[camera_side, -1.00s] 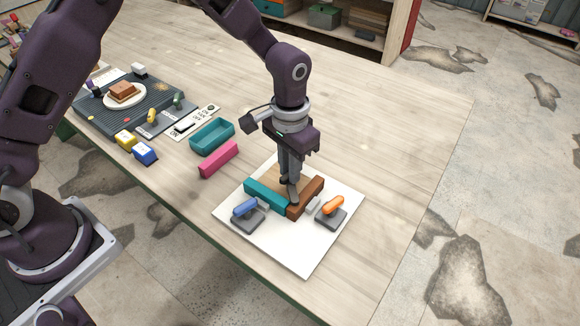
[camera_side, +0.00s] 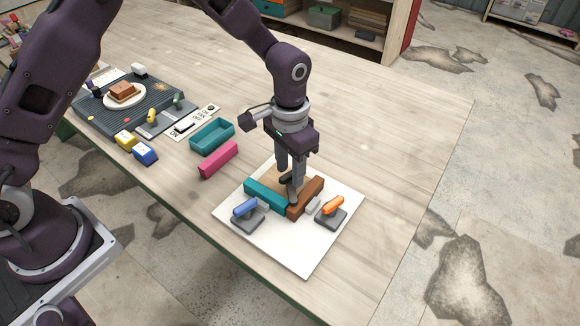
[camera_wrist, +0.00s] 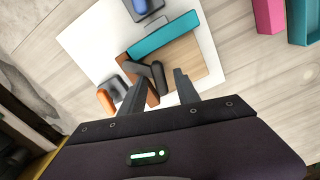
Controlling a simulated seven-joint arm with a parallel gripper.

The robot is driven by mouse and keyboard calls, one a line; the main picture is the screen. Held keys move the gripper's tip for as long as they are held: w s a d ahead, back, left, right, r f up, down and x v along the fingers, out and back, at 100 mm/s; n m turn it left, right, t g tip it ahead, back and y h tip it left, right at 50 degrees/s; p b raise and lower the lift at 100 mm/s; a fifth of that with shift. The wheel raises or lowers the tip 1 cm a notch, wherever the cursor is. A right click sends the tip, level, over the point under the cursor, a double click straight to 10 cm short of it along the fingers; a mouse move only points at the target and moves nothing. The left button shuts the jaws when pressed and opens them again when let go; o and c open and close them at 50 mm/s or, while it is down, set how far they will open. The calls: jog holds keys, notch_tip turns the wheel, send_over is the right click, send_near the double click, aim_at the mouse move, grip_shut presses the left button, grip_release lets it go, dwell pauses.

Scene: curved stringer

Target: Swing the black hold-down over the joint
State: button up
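The black hold-down (camera_wrist: 157,74) shows in the wrist view as a bent dark piece on the wooden block, close to the inner corner of the frame. One arm of it points toward the corner where the teal bar (camera_side: 265,195) and the brown bar (camera_side: 306,196) meet. I cannot tell whether it reaches over that joint. In the side view my fingers hide most of it. My gripper (camera_side: 290,180) points down at the corner with its fingers apart. In the wrist view my gripper (camera_wrist: 160,78) has one finger on each side of the hold-down, with gaps visible.
A pink bar (camera_side: 218,159) and a teal tray (camera_side: 212,135) lie to the left. The table's right side is clear.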

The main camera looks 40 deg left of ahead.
jog(key=shift+r, duration=0.1)
notch_tip(320, 180, up, 6)
jog(key=shift+r, duration=0.45)
jog(key=shift+a+r, duration=0.15)
jog(key=shift+r, duration=0.2)
notch_tip(320, 180, up, 9)
jog(key=t, duration=0.1)
send_over(290, 173)
jog(key=s+a, duration=0.4)
jog(key=s+a+r+n+t, duration=0.1)
jog(key=s+a+r+t, duration=0.1)
jog(key=s+a+r, duration=0.3)
jog(key=s+a+r+n+t, duration=0.1)
jog(key=s+a+r, duration=0.15)
jog(key=s, duration=0.55)
jog(key=s+n+t, duration=0.1)
jog(key=s, duration=0.7)
jog(key=shift+a+f+t, duration=0.25)
jog(key=shift+a+t, duration=0.05)
jog(key=shift+a, duration=0.15)
